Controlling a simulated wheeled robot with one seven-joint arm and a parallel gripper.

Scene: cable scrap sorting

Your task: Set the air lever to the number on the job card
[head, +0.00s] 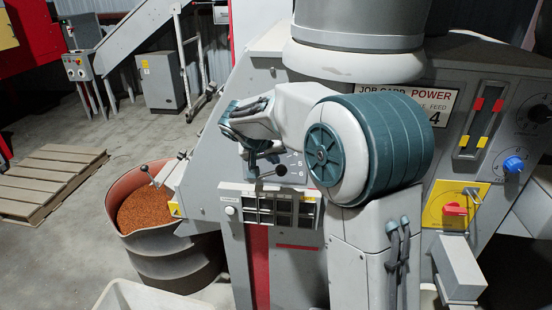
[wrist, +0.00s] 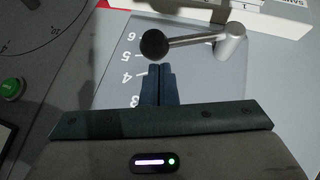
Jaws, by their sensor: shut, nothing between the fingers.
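The air lever is a grey arm with a black ball knob (wrist: 154,45), reaching left from a grey pivot (wrist: 232,42) over a pale plate marked 3, 4, 5 and 6. The knob sits near 5 and 6 in the wrist view. In the head view a dark knob (head: 282,170) shows at the front panel. My gripper (wrist: 158,68) is shut and empty, its fingertips just below the knob; I cannot tell whether they touch. The job card (head: 442,117) is a white sign partly hidden by my arm; "FEED" and a 4 are readable, and the air number is not.
A drum (head: 170,255) of orange-brown granules stands left of the machine. A blue knob (head: 513,164) and a red switch on a yellow plate (head: 455,209) are on the right panel. A green button (wrist: 12,87) is at the wrist view's left. A pallet (head: 52,175) lies on the floor.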

